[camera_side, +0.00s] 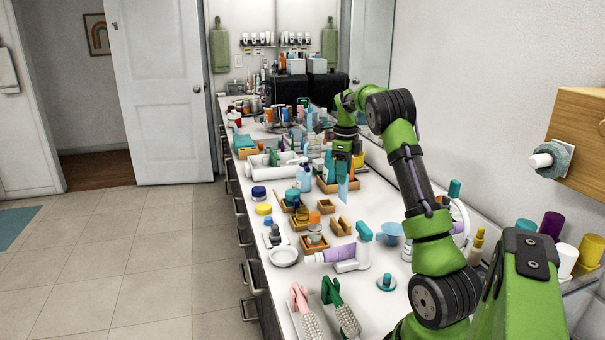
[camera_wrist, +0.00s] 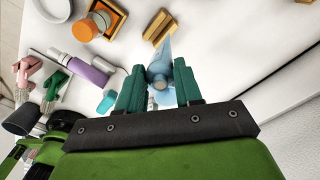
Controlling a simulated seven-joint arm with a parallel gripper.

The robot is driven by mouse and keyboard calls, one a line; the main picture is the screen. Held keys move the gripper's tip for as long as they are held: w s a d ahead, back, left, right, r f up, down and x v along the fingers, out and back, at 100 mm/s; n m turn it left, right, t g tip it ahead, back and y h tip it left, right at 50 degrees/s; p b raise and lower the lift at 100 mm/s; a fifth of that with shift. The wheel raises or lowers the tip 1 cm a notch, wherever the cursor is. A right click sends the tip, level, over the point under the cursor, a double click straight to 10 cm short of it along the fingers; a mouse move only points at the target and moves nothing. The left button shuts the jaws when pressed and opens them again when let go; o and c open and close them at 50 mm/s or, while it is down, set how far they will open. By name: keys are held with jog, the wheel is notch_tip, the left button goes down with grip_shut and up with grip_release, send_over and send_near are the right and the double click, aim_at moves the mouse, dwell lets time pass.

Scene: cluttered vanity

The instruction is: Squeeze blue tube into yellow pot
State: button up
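My gripper (camera_side: 343,158) has teal fingers and is raised over the middle of the vanity. A light blue tube (camera_side: 343,190) hangs below the fingers. In the wrist view the tube (camera_wrist: 159,68) sits between the two fingertips of my gripper (camera_wrist: 160,75), which look closed on it; the finger contact is partly hidden. A low round yellow pot (camera_side: 264,209) stands near the left edge of the counter, to the left of and nearer than my gripper. I cannot pick out the yellow pot in the wrist view.
A blue pot (camera_side: 258,191) is behind the yellow one. A white dish (camera_side: 284,257), small wooden trays (camera_side: 314,243) and a purple-and-white bottle (camera_side: 340,255) crowd the front. Pink and green brushes (camera_side: 336,300) lie nearer. A blue funnel-like dish (camera_side: 390,231) stands by my arm.

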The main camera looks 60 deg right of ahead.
aim_at(342, 200)
notch_tip(342, 200, down, 9)
jog(key=shift+f, duration=0.2)
dwell(0.3)
jog(key=o, duration=0.5)
jog(key=shift+f, duration=0.1)
jog(key=shift+f, duration=0.1)
